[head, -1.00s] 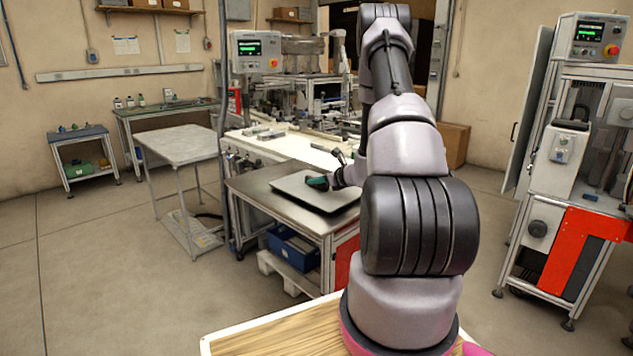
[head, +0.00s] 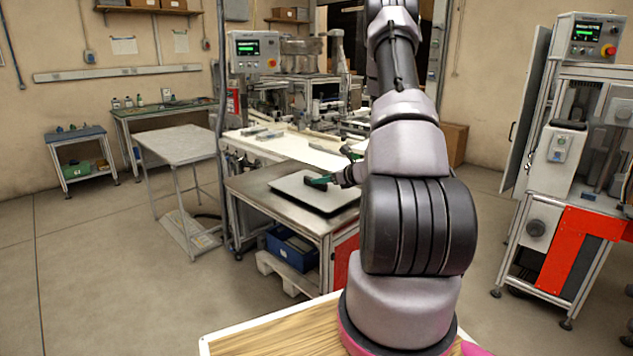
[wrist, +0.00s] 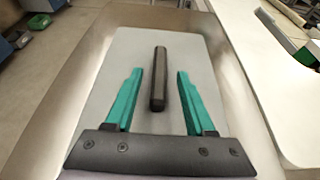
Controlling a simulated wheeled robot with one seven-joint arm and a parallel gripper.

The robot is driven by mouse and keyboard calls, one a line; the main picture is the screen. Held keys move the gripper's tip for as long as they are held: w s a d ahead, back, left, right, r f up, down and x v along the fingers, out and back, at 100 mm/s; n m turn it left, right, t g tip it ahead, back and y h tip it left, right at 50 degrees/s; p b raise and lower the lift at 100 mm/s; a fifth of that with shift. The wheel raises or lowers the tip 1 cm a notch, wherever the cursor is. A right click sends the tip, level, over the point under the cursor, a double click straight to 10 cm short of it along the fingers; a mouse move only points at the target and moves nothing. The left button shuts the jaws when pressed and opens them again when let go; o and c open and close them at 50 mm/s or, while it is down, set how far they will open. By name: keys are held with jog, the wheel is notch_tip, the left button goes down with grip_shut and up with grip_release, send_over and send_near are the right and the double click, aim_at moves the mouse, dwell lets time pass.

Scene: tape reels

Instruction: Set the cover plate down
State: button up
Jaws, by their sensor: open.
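The cover plate (head: 327,199) is a flat grey sheet with a dark edge, lying flat on the metal-topped table (head: 250,190). In the wrist view the plate (wrist: 210,70) fills the middle, with a dark bar-shaped handle (wrist: 159,80) standing out from it. My gripper (wrist: 157,75) has two green fingers, apart on either side of the handle with clear gaps to both.
A long white bench (head: 300,150) with metal parts runs behind the table. A blue bin (head: 292,247) stands below it. A grey side table (head: 180,146) stands to the left. Open floor lies at the front left.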

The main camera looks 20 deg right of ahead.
jog(key=v, duration=0.7)
jog(key=shift+s+r, duration=0.1)
jog(key=s+a+r+n+g+y, duration=0.2)
jog(key=s+a+r+n+g, duration=0.15)
jog(key=a+r+n, duration=0.5)
jog(key=s+a+r+n+g+y, duration=0.3)
jog(key=s+a+r+n, duration=0.25)
jog(key=a+r, duration=0.5)
jog(key=s+a+r+n+h, duration=0.1)
jog(key=s+r+n+h, duration=0.2)
jog(key=s+r+n, duration=0.2)
jog(key=s+a+r+n+h, duration=0.2)
jog(key=s+r+n+h, duration=0.2)
jog(key=s+n, duration=0.5)
jog(key=s+r+t, duration=0.1)
jog(key=s, duration=0.2)
jog(key=shift+h, duration=0.3)
jog(key=shift+a, duration=0.1)
